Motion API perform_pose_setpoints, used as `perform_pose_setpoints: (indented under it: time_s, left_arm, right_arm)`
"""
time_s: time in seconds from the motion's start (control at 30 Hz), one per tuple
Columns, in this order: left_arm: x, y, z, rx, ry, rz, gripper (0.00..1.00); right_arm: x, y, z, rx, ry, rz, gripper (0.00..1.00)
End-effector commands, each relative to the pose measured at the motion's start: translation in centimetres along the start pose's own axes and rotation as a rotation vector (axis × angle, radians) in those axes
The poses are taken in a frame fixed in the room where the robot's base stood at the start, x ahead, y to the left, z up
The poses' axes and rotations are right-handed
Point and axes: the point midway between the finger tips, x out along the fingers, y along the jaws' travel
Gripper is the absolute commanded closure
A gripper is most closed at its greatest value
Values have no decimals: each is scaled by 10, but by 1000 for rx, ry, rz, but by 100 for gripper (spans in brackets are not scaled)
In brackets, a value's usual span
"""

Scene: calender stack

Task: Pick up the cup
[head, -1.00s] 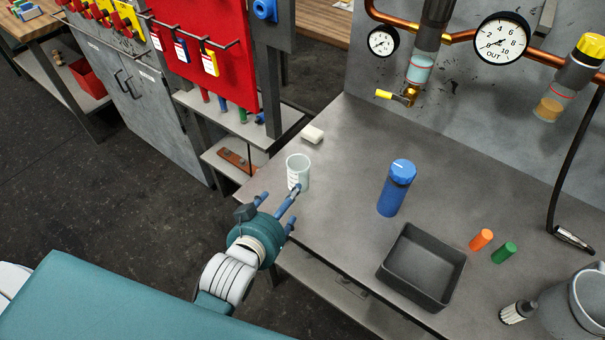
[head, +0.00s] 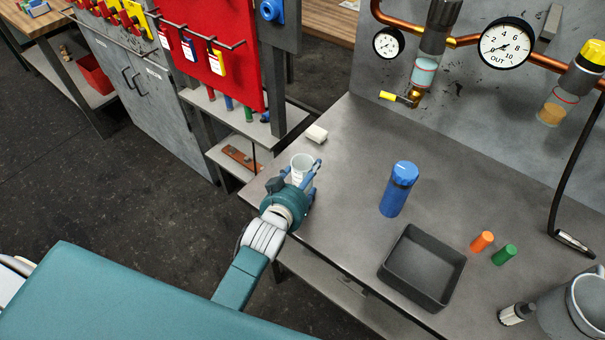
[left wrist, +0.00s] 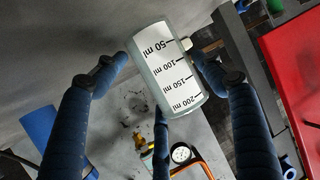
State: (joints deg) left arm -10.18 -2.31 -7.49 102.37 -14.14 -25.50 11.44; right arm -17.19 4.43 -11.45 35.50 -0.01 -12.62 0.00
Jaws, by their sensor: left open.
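The cup (head: 301,164) is a clear beaker-like vessel near the left corner of the grey table (head: 345,170). In the left wrist view, the cup (left wrist: 166,72) shows a white scale marked 50 to 200 ml. My left gripper (head: 304,176) is at the cup, with its blue fingers open around it. In the left wrist view, the left gripper (left wrist: 163,80) has one finger on each side of the cup and a third below it. I cannot tell whether any finger touches it. The cup's lower part is hidden by the gripper in the head view. My right gripper is not in view.
A white block (head: 316,134) lies just behind the cup. The table between cup and bottle is clear.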

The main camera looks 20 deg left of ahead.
Motion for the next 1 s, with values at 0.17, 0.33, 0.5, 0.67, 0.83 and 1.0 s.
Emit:
perform_pose_setpoints:
  time_s: [0.17, 0.33, 0.5, 0.67, 0.83, 1.0]
  left_arm:
    - [4, 0, 1, 0, -1, 0, 31]
    - [4, 0, 1, 0, -1, 0, 44]
    - [4, 0, 0, 0, 0, 1, 62]
    - [3, 0, 0, 0, 0, 1, 62]
    - [1, 0, -7, 0, 3, 1, 62]
    - [-8, 0, -30, 1, 6, 2, 62]
  right_arm:
    - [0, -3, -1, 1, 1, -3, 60]
    - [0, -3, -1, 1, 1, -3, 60]
    - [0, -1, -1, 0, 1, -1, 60]
    - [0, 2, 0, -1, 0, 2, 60]
    - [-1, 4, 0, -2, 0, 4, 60]
    - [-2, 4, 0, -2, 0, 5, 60]
